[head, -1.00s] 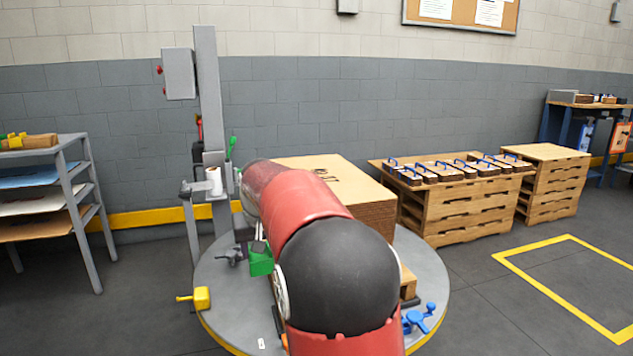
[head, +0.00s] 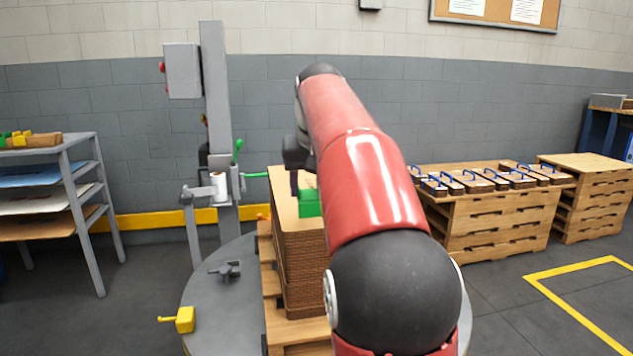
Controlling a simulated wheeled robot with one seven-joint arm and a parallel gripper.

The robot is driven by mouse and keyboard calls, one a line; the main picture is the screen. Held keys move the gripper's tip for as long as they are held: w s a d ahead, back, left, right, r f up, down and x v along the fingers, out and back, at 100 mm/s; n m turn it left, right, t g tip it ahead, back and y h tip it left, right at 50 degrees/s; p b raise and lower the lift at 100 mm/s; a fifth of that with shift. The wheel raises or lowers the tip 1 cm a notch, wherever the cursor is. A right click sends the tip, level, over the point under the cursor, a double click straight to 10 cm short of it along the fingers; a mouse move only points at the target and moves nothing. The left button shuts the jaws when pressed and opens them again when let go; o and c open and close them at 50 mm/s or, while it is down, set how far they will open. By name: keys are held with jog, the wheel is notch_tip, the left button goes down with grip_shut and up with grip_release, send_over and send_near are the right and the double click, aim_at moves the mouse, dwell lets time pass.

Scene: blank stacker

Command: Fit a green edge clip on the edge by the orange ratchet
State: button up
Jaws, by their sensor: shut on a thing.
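My gripper (head: 297,188) is shut on a green edge clip (head: 309,204). I cannot tell whether the clip touches the board. A small orange part (head: 263,217), probably the orange ratchet, shows low at the far left corner of the stack. My red and black arm hides the right side of the stack and part of the gripper.
The stack stands on a wooden pallet (head: 283,328) on a round grey turntable (head: 215,305). A grey ratchet (head: 226,270) and a yellow ratchet (head: 180,319) are at its left. A wrapper mast (head: 216,90) with a green bar (head: 255,175) rises behind.

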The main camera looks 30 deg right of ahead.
aim_at(311, 206)
jog(key=shift+f+b, duration=1.35)
jog(key=shift+f, duration=0.05)
jog(key=shift+f+b, duration=1.05)
jog(key=shift+f, duration=0.65)
jog(key=shift+f, duration=0.2)
jog(key=o, duration=1)
